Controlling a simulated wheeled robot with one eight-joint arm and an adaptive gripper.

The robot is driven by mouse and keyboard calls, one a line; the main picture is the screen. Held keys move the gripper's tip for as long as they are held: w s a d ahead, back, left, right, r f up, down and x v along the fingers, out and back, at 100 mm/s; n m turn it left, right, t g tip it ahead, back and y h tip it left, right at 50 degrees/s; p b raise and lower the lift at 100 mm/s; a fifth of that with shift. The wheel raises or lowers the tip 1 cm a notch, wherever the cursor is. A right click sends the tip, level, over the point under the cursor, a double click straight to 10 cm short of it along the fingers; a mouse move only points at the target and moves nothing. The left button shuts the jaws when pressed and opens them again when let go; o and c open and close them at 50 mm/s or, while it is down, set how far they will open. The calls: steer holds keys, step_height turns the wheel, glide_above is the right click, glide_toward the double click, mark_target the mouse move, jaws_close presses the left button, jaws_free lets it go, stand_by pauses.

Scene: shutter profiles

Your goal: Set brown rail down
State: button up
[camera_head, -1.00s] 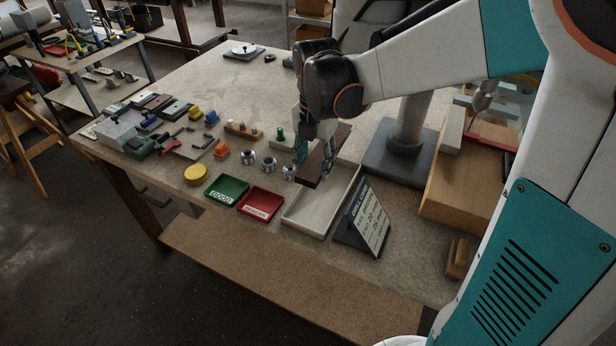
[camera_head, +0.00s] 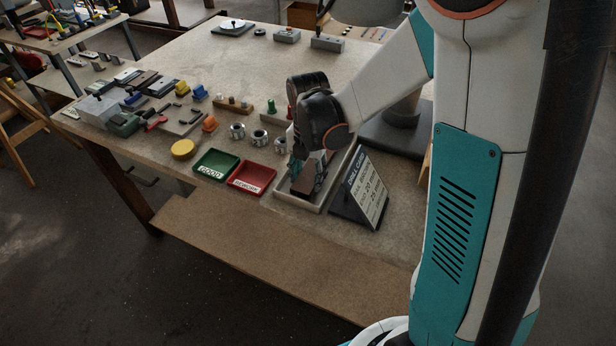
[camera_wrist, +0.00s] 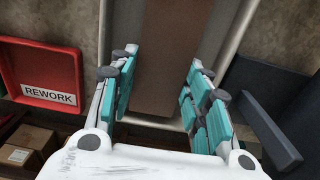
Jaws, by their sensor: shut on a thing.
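My gripper (camera_head: 304,170) is shut on the brown rail (camera_head: 311,181), low over the long pale tray (camera_head: 298,204). In the wrist view the rail (camera_wrist: 167,60) runs lengthwise between the two teal-padded fingers of my gripper (camera_wrist: 160,72). The tray's pale walls (camera_wrist: 238,22) show on both sides of the rail, so it lines up roughly with the tray's length. I cannot tell whether the rail touches the tray floor. My wrist and fingers hide part of the rail and tray in the head view.
The red REWORK tray (camera_head: 252,178) and green GOOD tray (camera_head: 216,164) stand left of the pale tray. A tilted dark sign (camera_head: 361,190) stands close on its right. Several metal cylinders (camera_head: 260,137) sit behind the red tray.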

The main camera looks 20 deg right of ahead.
steer(key=shift+f, duration=0.15)
steer(key=o, duration=1.1)
